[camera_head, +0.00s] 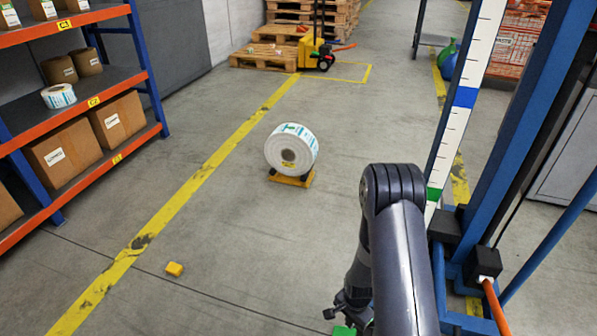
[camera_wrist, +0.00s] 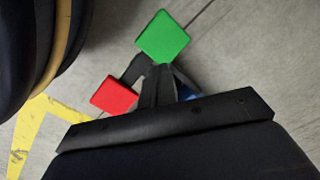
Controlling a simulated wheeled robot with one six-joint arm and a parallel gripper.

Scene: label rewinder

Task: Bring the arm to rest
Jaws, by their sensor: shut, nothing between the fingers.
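My arm rises from the bottom of the head view and bends down, with its dark elbow in front of the aisle floor. My gripper (camera_head: 345,305) hangs low beside the forearm, partly hidden by it. In the wrist view my gripper (camera_wrist: 158,80) shows black fingers brought together, with nothing held. A green block (camera_wrist: 163,37) and a red block (camera_wrist: 114,96) show beyond and beside the fingers. Part of the green block (camera_head: 343,331) also shows at the bottom edge of the head view. I cannot tell what the blocks are fixed to.
A blue upright frame (camera_head: 520,130) with a white scale (camera_head: 467,70) stands close right of my arm. A label roll (camera_head: 292,149) stands on a small orange cradle (camera_head: 291,179) ahead. Shelves (camera_head: 75,85) stand left.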

